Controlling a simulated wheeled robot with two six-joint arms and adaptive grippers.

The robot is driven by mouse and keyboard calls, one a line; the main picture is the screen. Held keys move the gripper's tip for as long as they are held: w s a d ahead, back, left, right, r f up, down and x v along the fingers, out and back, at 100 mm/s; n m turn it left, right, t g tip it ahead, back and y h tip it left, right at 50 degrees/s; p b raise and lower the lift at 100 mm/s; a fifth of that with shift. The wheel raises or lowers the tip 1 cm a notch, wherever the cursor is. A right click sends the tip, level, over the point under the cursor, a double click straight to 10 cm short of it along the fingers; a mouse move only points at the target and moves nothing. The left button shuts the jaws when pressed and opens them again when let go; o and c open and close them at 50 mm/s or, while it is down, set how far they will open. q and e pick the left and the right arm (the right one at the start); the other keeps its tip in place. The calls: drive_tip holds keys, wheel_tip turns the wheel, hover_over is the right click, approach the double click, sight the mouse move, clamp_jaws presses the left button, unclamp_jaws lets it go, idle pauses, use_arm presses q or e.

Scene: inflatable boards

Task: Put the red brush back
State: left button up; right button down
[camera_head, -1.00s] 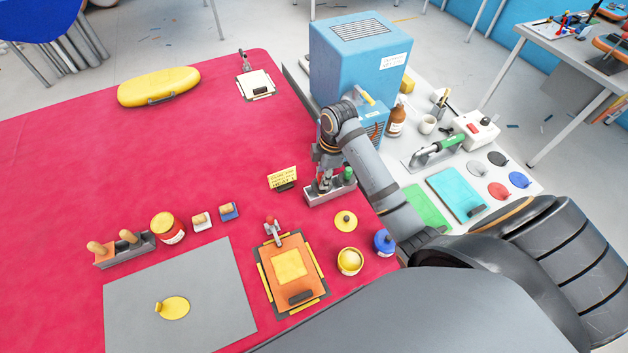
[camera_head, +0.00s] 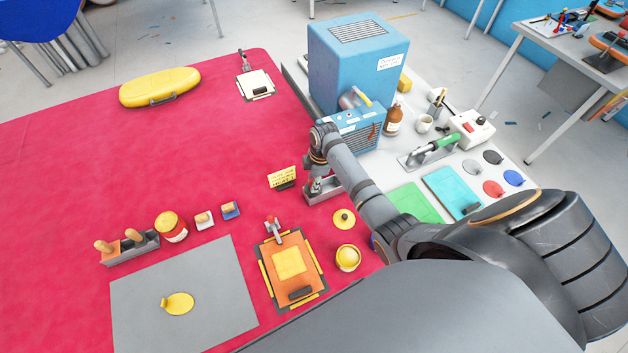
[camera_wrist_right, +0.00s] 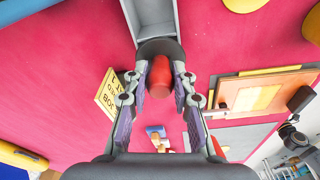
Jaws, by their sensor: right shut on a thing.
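The red brush shows in the right wrist view as a rounded red handle (camera_wrist_right: 160,76) between the fingers, with a dark round part just beyond it. My right gripper (camera_wrist_right: 162,82) is shut on it. In the head view my right gripper (camera_head: 317,178) points down at the grey holder (camera_head: 322,197), near the yellow sign. The holder also shows as a grey channel (camera_wrist_right: 152,18) beyond the brush in the wrist view. My arm hides part of the holder, and I cannot tell whether the brush touches it. My left gripper is not in view.
The yellow sign (camera_head: 283,177) stands left of the holder. A yellow lid (camera_head: 343,218), a yellow pot (camera_head: 347,257) and an orange clamped board (camera_head: 291,268) lie nearer. The blue machine (camera_head: 357,65) stands behind the arm. The red mat's left middle (camera_head: 110,165) is clear.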

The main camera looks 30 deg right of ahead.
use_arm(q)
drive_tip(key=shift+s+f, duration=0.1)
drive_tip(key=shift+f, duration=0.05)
use_arm(e)
drive_tip(key=shift+f, duration=0.25)
drive_tip(key=shift+f, duration=0.25)
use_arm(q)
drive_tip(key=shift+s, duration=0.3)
use_arm(e)
drive_tip(key=c, duration=1.1)
unclamp_jaws()
use_arm(q)
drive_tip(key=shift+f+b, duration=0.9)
drive_tip(key=shift+b, duration=0.05)
use_arm(e)
wheel_tip(320, 180, up, 13)
drive_tip(key=d, duration=0.1)
drive_tip(key=shift+s+d, duration=0.2)
drive_tip(key=shift+s, duration=0.1)
